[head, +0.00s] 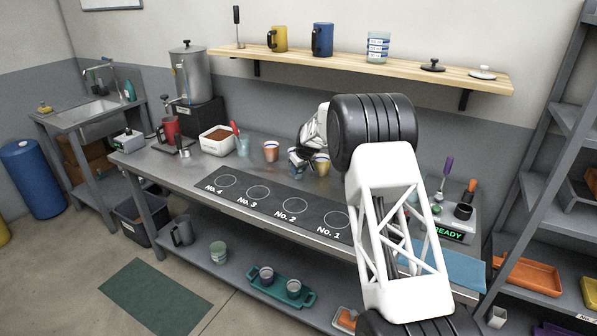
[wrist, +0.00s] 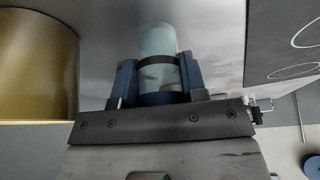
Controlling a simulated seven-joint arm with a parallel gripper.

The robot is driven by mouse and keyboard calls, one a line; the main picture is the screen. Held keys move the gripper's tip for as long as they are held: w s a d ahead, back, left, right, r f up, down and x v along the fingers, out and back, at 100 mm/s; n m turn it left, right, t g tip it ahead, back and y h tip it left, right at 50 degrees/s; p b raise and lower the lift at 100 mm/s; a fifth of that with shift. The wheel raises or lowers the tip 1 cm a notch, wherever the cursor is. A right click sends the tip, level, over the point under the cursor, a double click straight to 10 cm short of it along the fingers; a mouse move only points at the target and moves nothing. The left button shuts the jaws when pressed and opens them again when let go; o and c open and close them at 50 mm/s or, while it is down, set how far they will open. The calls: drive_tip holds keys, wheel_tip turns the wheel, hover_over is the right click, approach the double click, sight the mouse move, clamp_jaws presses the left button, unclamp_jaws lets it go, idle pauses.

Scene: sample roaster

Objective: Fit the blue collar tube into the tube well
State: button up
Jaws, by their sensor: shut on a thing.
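My gripper (wrist: 157,74) is shut on a pale, glassy tube (wrist: 157,40) with a dark band and a blue part low between the two blue fingers. I take it to be the blue collar tube. In the head view my gripper (head: 299,155) is over the back of the steel bench, just left of a cup with a tan top. The tube is too small and covered there to make out clearly. The tube well cannot be told for certain; a device with a green READY display (head: 452,233) and a dark round holder stands at the right.
The tan-topped cup (head: 320,164) stands close beside my gripper; a gold cylinder (wrist: 38,62) fills the left of the wrist view. Another cup (head: 270,151) stands to the left. A dark mat (head: 275,212) with numbered circles lies in front. A blue cloth (head: 462,270) is at the right.

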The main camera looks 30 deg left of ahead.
drive_tip(key=shift+r, duration=0.2)
drive_tip(key=shift+r, duration=1.65)
drive_tip(key=shift+s+d+r, duration=0.2)
drive_tip(key=shift+s+d, duration=1.4)
drive_tip(key=shift+s, duration=0.45)
drive_tip(key=shift+s+d+r, duration=0.25)
drive_tip(key=shift+s+d, duration=1.35)
drive_tip(key=shift+s, duration=0.5)
drive_tip(key=shift+s+d+r, duration=0.2)
drive_tip(key=shift+s+d, duration=1.4)
drive_tip(key=shift+s, duration=0.45)
drive_tip(key=shift+s+d, duration=0.1)
